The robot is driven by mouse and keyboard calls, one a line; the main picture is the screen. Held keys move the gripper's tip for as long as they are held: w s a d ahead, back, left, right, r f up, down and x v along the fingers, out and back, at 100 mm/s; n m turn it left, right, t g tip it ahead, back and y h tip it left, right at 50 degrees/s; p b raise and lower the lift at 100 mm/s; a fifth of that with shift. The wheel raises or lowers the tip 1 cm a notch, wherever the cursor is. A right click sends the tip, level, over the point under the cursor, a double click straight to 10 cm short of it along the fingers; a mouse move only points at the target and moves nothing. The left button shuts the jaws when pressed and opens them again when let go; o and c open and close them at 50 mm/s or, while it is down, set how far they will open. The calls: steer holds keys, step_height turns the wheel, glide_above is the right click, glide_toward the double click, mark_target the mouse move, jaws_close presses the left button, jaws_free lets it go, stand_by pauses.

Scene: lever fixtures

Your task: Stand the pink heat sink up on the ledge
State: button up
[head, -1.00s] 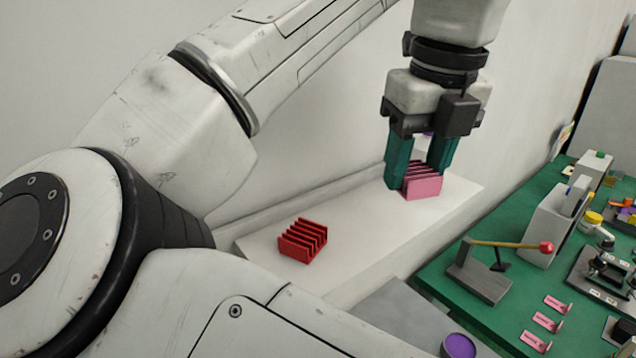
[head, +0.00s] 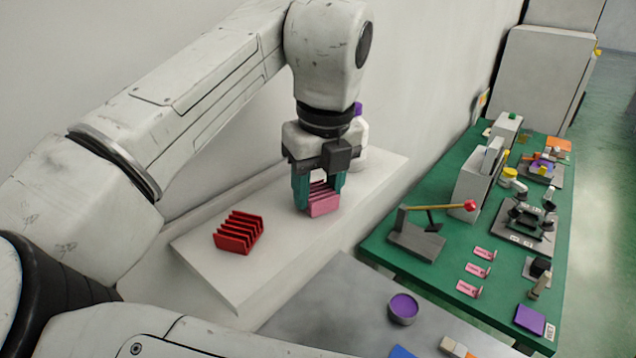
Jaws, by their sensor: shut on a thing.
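The pink heat sink (head: 323,204) is on the white ledge (head: 205,262), toward its far half, with its fins upward and its flat pink side facing me. My gripper (head: 319,192) points down over it with its teal fingers shut on the heat sink, one finger at each side. The heat sink's underside is hidden, so I cannot tell whether it rests on the ledge or hangs just above it. Part of its fins is hidden by the fingers.
A red heat sink (head: 238,232) sits on the nearer part of the ledge. A white and purple object (head: 359,130) stands behind my gripper. To the right are a green table (head: 450,259) with a lever fixture (head: 418,240) and a grey surface with a purple-topped round container (head: 403,308).

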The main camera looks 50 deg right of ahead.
mark_target(324, 197)
steer(key=shift+f, duration=0.1)
steer(key=o, duration=1)
steer(key=shift+o, duration=0.2)
step_height(324, 197, up, 12)
steer(key=s+b, duration=0.1)
steer(key=shift+s+a, duration=0.35)
